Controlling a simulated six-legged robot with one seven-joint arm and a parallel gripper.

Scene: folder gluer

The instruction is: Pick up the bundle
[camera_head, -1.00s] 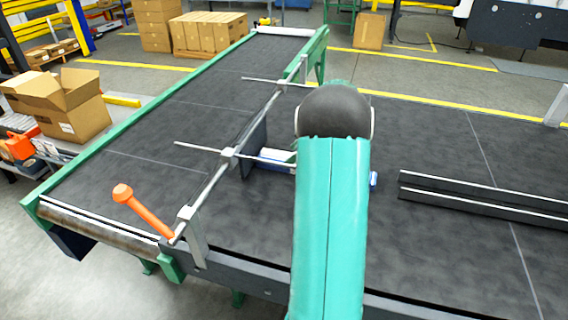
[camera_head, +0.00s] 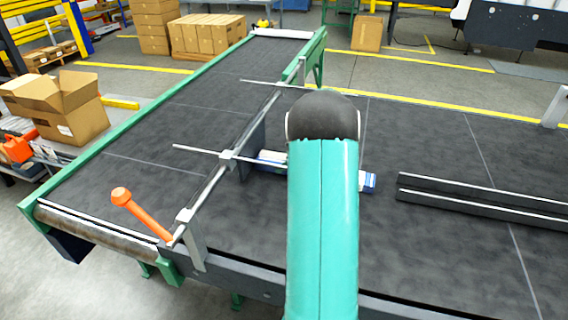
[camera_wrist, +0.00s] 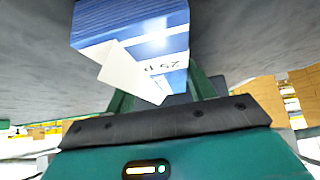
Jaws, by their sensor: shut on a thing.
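The bundle (camera_wrist: 140,30) is a blue and white block with printed text, large at the top of the wrist view. A white sheet or label hangs from its near face. My gripper (camera_wrist: 168,92) is shut on it, its green fingers reaching up to its near end; their contact points are partly hidden. In the head view, a blue and white end (camera_head: 367,181) shows right of my teal arm and another blue and white piece (camera_head: 271,158) shows left of it. My arm hides what lies between, so I cannot tell if they are one thing. My gripper is hidden there.
A dark conveyor belt (camera_head: 130,170) with green side rails spans the scene. A metal crossbar (camera_head: 210,188) with an orange handle (camera_head: 140,213) stands left of my arm. Dark guide rails (camera_head: 480,203) lie to the right. An open carton (camera_head: 70,108) stands beyond the left edge.

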